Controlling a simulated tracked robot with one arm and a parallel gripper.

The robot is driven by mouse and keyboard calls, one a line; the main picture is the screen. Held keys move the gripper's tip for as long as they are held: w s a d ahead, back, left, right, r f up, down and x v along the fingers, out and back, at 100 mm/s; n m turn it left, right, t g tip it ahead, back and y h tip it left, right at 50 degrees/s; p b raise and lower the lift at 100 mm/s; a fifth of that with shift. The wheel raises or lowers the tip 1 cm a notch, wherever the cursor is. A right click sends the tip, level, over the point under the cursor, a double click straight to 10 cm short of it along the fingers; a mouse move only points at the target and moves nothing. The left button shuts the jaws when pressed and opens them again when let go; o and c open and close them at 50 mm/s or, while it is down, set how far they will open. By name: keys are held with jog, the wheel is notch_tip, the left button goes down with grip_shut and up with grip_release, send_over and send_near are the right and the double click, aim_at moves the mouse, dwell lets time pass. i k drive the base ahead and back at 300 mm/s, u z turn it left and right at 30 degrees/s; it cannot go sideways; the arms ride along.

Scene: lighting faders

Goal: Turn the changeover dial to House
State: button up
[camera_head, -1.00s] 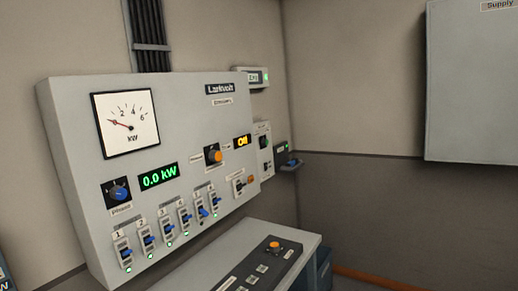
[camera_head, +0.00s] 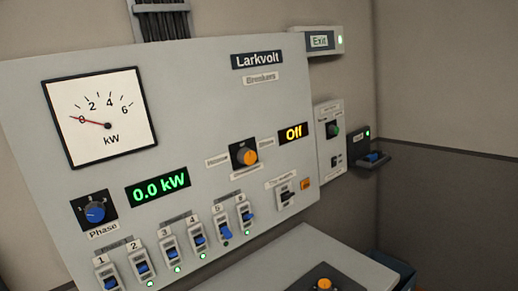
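The changeover dial (camera_head: 245,155) is an orange round knob on a dark square plate, in the middle right of the grey breaker panel (camera_head: 200,90). The left label (camera_head: 217,160) seems to read House, but the print is blurred. The knob's exact pointing direction is hard to make out. My gripper is not in view.
A blue Phase knob (camera_head: 95,213) sits at lower left. Several blue breaker switches (camera_head: 168,253) run along the panel's bottom. A grey desk (camera_head: 290,262) with another orange knob (camera_head: 324,284) juts out below.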

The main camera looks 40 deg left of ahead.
aim_at(245, 156)
jog(key=u, duration=0.25)
jog(key=i, duration=1.25)
jog(key=u, duration=0.3)
